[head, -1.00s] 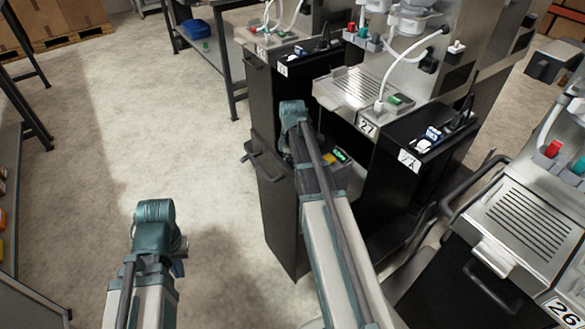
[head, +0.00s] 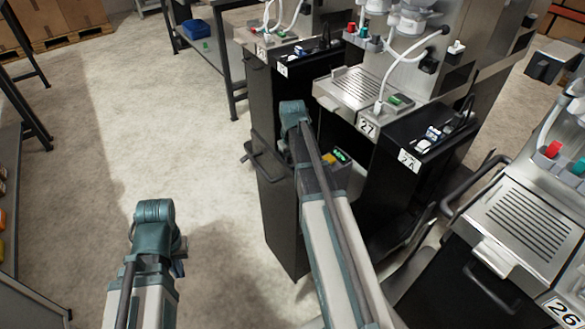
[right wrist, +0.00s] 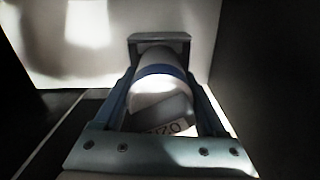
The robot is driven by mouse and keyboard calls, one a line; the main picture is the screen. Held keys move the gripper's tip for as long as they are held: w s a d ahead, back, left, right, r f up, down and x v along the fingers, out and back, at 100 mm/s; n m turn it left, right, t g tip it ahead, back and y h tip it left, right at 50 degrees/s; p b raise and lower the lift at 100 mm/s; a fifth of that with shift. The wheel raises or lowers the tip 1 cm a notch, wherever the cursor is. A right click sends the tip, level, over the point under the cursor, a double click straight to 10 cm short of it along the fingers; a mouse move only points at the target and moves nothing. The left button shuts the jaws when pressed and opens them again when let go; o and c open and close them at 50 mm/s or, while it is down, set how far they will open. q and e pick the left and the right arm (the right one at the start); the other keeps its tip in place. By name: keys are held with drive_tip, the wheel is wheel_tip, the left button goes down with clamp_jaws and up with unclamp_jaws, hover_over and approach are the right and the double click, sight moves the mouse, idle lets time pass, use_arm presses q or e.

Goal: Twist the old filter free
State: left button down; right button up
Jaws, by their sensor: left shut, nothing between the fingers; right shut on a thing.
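The filter (right wrist: 158,92) is a white cylinder with a blue band and a partly readable printed label near its close end, in the right wrist view. My right gripper (right wrist: 160,80) is shut on it, one finger on each side. In the head view my right arm (head: 310,165) reaches down by the dark cabinet under the station marked 27; its gripper and the filter are hidden there. My left gripper (head: 179,266) is mostly hidden behind its wrist, shut and empty over open floor at the lower left.
Dark walls (right wrist: 262,70) flank the filter closely, with a pale surface behind it. In the head view, station 27's drip tray (head: 350,89) is above right, and station 26's tray (head: 525,225) is at right. The floor (head: 120,130) at left is clear.

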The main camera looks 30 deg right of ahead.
drive_tip(key=m, duration=0.5)
drive_tip(key=shift+m, duration=0.4)
drive_tip(key=o, duration=1.6)
drive_tip(key=shift+r, duration=0.1)
wheel_tip(320, 180, up, 14)
drive_tip(key=p, duration=1.3)
drive_tip(key=shift+f+p, duration=0.2)
drive_tip(key=shift+p, duration=0.2)
